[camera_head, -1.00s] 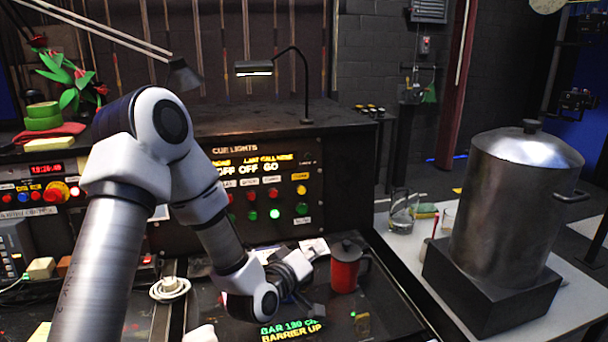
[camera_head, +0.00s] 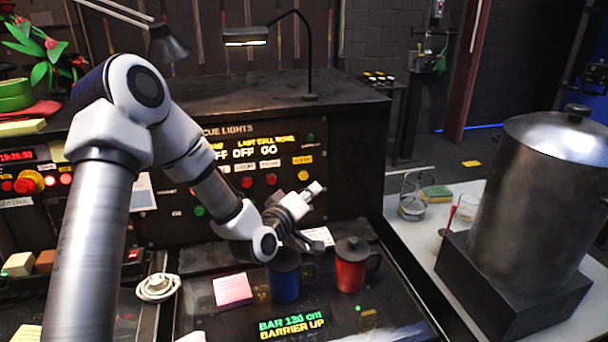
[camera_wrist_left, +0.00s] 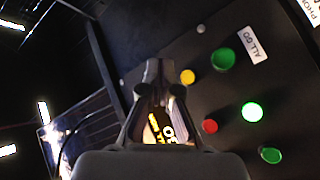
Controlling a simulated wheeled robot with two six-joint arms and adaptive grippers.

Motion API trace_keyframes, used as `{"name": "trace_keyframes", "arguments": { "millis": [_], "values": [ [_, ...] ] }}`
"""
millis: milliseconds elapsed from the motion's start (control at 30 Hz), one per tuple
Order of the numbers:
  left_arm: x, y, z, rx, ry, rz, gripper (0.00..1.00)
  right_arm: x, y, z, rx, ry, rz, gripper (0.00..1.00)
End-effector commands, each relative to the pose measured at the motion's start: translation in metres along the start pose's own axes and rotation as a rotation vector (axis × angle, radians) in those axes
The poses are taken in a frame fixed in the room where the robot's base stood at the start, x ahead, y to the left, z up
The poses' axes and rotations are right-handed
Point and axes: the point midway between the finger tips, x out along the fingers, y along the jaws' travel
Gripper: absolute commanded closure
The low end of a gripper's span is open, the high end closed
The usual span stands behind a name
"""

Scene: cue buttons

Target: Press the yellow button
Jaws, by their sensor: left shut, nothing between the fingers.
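The yellow button (camera_head: 304,175) is on the right part of the black cue-light panel, under a yellow label. In the left wrist view a yellow button (camera_wrist_left: 187,77) lies just right of the fingertips, beside a green button (camera_wrist_left: 222,58). My left gripper (camera_head: 317,188) is in front of the panel, just below and right of the yellow button in the head view. Its fingers (camera_wrist_left: 154,68) are shut and empty in the left wrist view. I cannot tell the gap to the panel. My arm hides some lower buttons. My right gripper is not in view.
A blue mug (camera_head: 285,278) and a red mug (camera_head: 351,268) stand below the gripper, near a pink note (camera_head: 232,290). A red knob (camera_head: 28,182) on yellow is at the left. A large metal pot (camera_head: 550,200) stands on a black block at the right.

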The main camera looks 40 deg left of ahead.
Motion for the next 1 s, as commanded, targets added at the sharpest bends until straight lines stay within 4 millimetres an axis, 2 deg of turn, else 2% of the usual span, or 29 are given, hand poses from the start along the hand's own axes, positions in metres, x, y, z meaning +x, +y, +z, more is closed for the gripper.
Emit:
{"name": "trace_keyframes", "arguments": {
  "millis": [200, 400, 1000],
  "values": [
    [0.023, -0.017, -0.016, 0.000, 0.001, 0.000, 1.00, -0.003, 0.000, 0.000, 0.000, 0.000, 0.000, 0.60],
    [0.036, -0.027, -0.026, 0.000, 0.000, 0.000, 1.00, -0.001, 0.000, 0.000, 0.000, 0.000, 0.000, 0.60],
    [0.038, -0.028, -0.027, 0.000, -0.001, -0.001, 1.00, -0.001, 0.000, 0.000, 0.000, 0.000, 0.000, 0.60]
  ]
}}
